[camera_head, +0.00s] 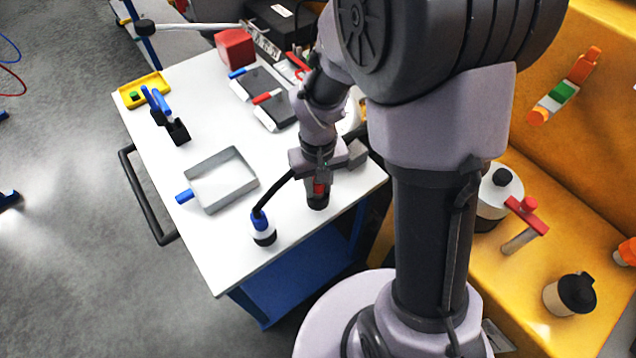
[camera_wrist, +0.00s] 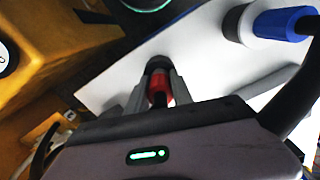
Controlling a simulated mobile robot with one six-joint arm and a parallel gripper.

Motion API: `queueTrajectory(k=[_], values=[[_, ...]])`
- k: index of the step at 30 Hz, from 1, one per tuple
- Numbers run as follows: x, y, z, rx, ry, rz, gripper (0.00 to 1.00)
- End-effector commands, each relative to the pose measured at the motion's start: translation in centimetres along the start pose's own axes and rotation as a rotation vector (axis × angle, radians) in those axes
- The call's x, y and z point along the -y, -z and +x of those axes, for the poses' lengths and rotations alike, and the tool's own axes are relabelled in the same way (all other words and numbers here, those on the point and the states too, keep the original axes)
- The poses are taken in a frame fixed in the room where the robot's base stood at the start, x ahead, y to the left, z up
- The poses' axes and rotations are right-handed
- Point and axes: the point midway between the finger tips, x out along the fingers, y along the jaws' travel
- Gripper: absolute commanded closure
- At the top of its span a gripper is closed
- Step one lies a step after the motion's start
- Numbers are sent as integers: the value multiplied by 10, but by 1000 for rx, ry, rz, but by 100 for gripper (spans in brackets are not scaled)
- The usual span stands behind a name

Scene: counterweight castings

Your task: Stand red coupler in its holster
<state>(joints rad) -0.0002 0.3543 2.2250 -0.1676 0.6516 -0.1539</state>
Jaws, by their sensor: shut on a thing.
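The red coupler (camera_head: 319,188) is upright between the fingers of my gripper (camera_head: 318,178), near the table's front right edge. In the wrist view, the coupler (camera_wrist: 158,88) shows red between the two fingers of my gripper (camera_wrist: 159,82). A dark round cup-like piece (camera_head: 318,202) sits directly below the red part, and it also shows just beyond the fingertips in the wrist view (camera_wrist: 158,65). I cannot tell whether this is the holster or the coupler's own end, nor how deep the coupler sits.
A blue coupler (camera_head: 260,220) with a black hose stands close to the left. A grey tray (camera_head: 222,181) with a blue handle, black-and-blue clamps (camera_head: 176,130), a yellow tray (camera_head: 143,90) and a red block (camera_head: 235,47) lie farther back.

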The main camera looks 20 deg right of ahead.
Motion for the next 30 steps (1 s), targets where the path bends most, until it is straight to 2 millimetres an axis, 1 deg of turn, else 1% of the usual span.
queueTrajectory(k=[1,4,5,13,14,16,17,20,21,23,24,27,30], values=[[0,0,2,0,0,0,71],[0,0,1,0,0,0,51],[0,0,1,0,0,0,47],[0,0,0,0,0,0,47],[0,0,-2,0,0,0,47],[0,0,-11,0,0,0,47],[0,0,-18,-1,0,0,47],[0,1,-50,-4,0,0,47],[0,1,-65,-5,0,1,47],[0,1,-87,-5,0,0,47],[0,1,-100,-5,0,0,47],[0,1,-131,-4,0,0,47],[0,1,-154,-4,0,0,47]])
